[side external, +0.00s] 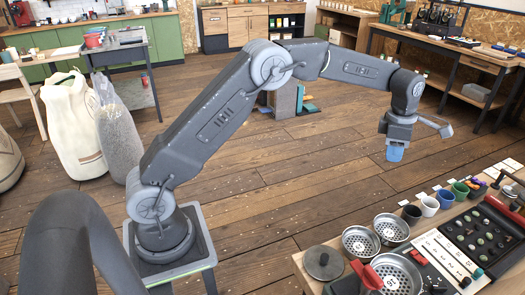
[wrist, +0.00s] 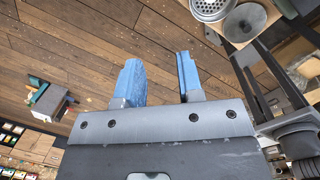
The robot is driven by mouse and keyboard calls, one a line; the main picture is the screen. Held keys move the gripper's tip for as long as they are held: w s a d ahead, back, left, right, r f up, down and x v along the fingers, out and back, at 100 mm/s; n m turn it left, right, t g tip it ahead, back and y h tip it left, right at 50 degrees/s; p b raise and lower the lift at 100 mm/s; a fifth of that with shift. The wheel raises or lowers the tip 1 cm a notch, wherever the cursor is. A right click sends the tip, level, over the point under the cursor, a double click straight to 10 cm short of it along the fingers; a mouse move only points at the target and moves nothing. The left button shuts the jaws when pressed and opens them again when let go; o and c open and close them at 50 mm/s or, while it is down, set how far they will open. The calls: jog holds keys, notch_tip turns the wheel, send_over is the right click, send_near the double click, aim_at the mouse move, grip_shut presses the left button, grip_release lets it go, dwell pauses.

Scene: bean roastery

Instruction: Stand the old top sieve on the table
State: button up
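Three round metal sieves with perforated bottoms are on the table at the lower right of the side external view: one at left (side external: 360,243), one behind it (side external: 391,229), and a larger one in front (side external: 397,277). I cannot tell which is the old top sieve. One sieve shows at the top edge of the wrist view (wrist: 212,8). My gripper (side external: 395,153) hangs in the air over the floor, beyond the table and apart from the sieves. Its blue fingers (wrist: 160,80) are spread with nothing between them.
The table (side external: 300,265) also holds a dark round lid (side external: 323,262), a red handle (side external: 365,275), several coloured cups (side external: 430,206), a white card strip (side external: 447,257) and a dark case of beans (side external: 487,238). Sacks (side external: 75,125) stand at the left. Floor (side external: 300,190) below my gripper is clear.

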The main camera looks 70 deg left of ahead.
jog(key=s+r+m+t, duration=0.2)
jog(key=s+r+m, duration=1.05)
jog(key=s, duration=0.45)
jog(key=s+f+m+t, duration=0.1)
jog(key=s+m, duration=0.6)
jog(key=s, duration=0.3)
jog(key=s+f+m+t, duration=0.1)
jog(key=s+f+m, duration=0.1)
jog(key=s+m, duration=0.4)
jog(key=s, duration=0.4)
jog(key=shift+a+f+m, duration=0.25)
jog(key=shift+f+m, duration=0.05)
jog(key=shift+m, duration=0.05)
